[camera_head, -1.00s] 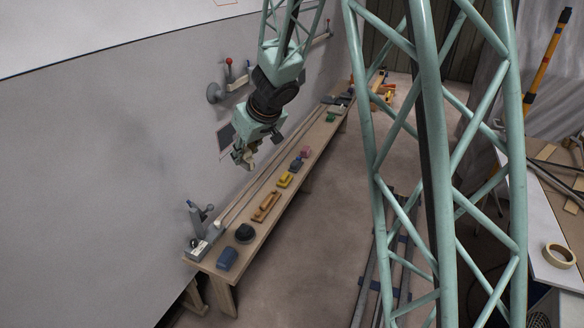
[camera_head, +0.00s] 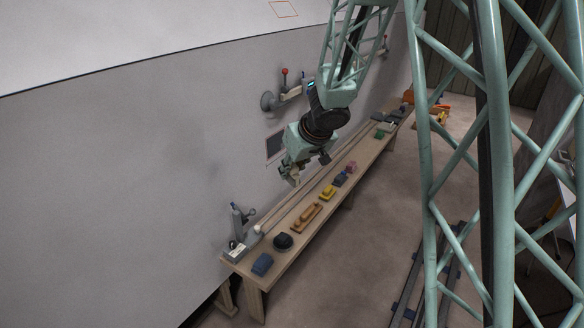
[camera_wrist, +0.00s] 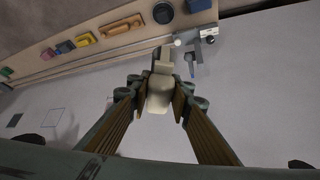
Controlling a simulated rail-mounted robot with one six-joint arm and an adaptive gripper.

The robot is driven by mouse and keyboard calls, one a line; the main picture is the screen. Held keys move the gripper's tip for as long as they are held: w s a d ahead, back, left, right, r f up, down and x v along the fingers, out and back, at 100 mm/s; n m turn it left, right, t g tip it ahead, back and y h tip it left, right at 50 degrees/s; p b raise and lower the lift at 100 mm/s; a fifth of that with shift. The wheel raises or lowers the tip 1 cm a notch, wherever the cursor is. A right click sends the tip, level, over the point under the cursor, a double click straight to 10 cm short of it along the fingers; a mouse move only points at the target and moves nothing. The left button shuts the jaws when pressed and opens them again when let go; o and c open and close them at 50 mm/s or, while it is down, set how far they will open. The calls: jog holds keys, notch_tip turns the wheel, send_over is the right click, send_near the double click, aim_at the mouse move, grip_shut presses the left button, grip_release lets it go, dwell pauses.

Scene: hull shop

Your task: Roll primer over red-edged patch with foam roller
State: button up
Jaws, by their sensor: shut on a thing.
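A thin red-orange outlined patch (camera_head: 282,8) shows on the white upper part of the hull, at the top of the head view. My gripper (camera_head: 290,178) hangs beside the grey hull wall, above the back edge of the bench, well below that patch. In the wrist view my gripper (camera_wrist: 160,100) is shut on a pale cream tool (camera_wrist: 160,92). A narrower pale part of it extends beyond the fingertips. I cannot tell whether it is the foam roller, as the fingers hide part of it.
A long wooden bench (camera_head: 285,255) carries a blue block (camera_head: 262,264), a black round thing (camera_head: 283,241), an orange-brown tool (camera_head: 306,217) and a yellow item (camera_head: 328,192). A dark square (camera_head: 275,146) and a red-knobbed fitting (camera_head: 284,74) are on the hull. Rails (camera_head: 420,275) lie on the floor at right.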

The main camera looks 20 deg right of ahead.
aim_at(295, 185)
jog(key=shift+s+d+f+m, duration=0.15)
jog(key=shift+f+m, duration=0.15)
jog(key=shift+f, duration=1.15)
jog(key=shift+s+d+f+m+h, duration=0.1)
jog(key=shift+d+f+m+h, duration=0.2)
jog(key=shift+f, duration=0.4)
jog(key=shift+s+d+f+m+h, duration=0.1)
jog(key=shift+d+f, duration=0.25)
jog(key=shift+f, duration=0.35)
jog(key=s+d+f+m+h, duration=0.1)
jog(key=s+d+f, duration=0.1)
jog(key=d+f, duration=0.3)
jog(key=shift+s+d+f+m, duration=0.2)
jog(key=shift+d+f+m, duration=0.2)
jog(key=shift+f, duration=0.2)
jog(key=shift+d, duration=0.1)
